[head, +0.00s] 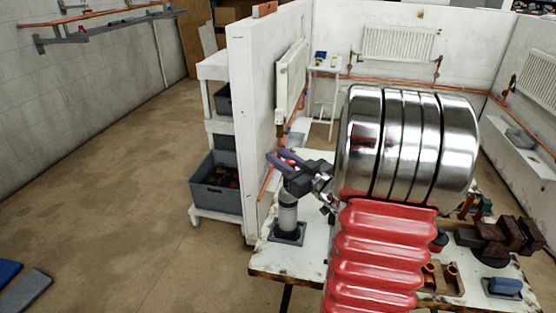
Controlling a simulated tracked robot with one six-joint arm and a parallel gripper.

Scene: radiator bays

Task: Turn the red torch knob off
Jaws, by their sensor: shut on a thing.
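A grey torch canister (288,214) stands upright in a dark square holder near the left edge of the white workbench (268,262). My gripper (280,160), dark with purple fingers, is at the top of the canister, its fingers pointing left towards the partition wall. It is shut on what appears to be the torch's knob. The red knob itself is hidden behind the gripper, so its turn position cannot be seen. My chrome and red-ribbed arm covers much of the bench.
A white radiator (292,80) and copper pipes are close to the gripper along the partition (247,110). Copper fittings (450,272), a brown block assembly (515,235) and a blue item (505,285) lie on the bench's right. Grey bins (215,185) stand left; open floor lies beyond.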

